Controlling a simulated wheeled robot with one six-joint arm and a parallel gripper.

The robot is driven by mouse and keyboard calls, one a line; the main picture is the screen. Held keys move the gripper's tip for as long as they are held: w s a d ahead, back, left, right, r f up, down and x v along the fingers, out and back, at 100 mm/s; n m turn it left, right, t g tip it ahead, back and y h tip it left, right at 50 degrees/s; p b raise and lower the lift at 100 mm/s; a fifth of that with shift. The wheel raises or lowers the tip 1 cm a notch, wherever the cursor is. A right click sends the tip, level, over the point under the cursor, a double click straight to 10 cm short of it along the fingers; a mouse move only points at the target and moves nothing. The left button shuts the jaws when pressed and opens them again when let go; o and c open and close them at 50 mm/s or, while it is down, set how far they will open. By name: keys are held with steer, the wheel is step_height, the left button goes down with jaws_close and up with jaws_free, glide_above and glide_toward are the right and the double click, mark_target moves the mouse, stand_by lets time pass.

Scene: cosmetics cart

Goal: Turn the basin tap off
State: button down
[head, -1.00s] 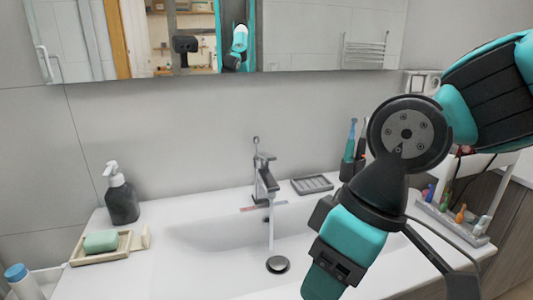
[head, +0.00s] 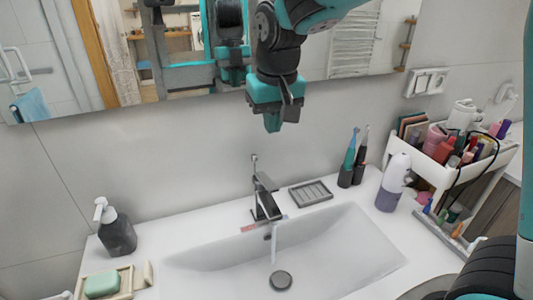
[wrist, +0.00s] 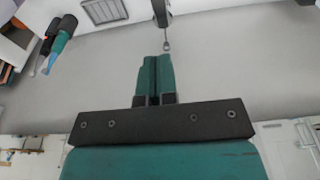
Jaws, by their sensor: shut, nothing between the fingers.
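The basin tap (head: 264,201) is a chrome mixer at the back of the white basin (head: 335,240). Its lever is on top, and a thin rod stands up behind it. A stream of water (head: 273,245) runs from the spout towards the dark drain plug (head: 281,281). My gripper (head: 273,122) hangs above and slightly right of the tap, in front of the wall, apart from it, shut and empty. In the wrist view the shut fingers (wrist: 154,62) point towards the tap (wrist: 161,12), which is cut off by the top edge.
A soap dispenser (head: 115,232) and a tray with green soap (head: 103,284) are at left. A grey soap dish (head: 310,194), toothbrush holders (head: 345,177) and a white-and-purple bottle (head: 393,183) stand right of the tap. A cart of cosmetics (head: 436,173) is farther right. The mirror is above.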

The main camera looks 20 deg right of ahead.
steer(key=p, duration=0.2)
glide_above(271, 184)
step_height(271, 184, down, 10)
steer(key=shift+w+r, duration=0.15)
steer(key=shift+r, duration=0.1)
steer(key=f, duration=0.1)
steer(key=s+f+p, duration=0.1)
steer(key=f, duration=0.1)
steer(key=shift+a+f+p, duration=0.1)
steer(key=shift+f+p, duration=0.2)
steer(key=shift+f, duration=0.2)
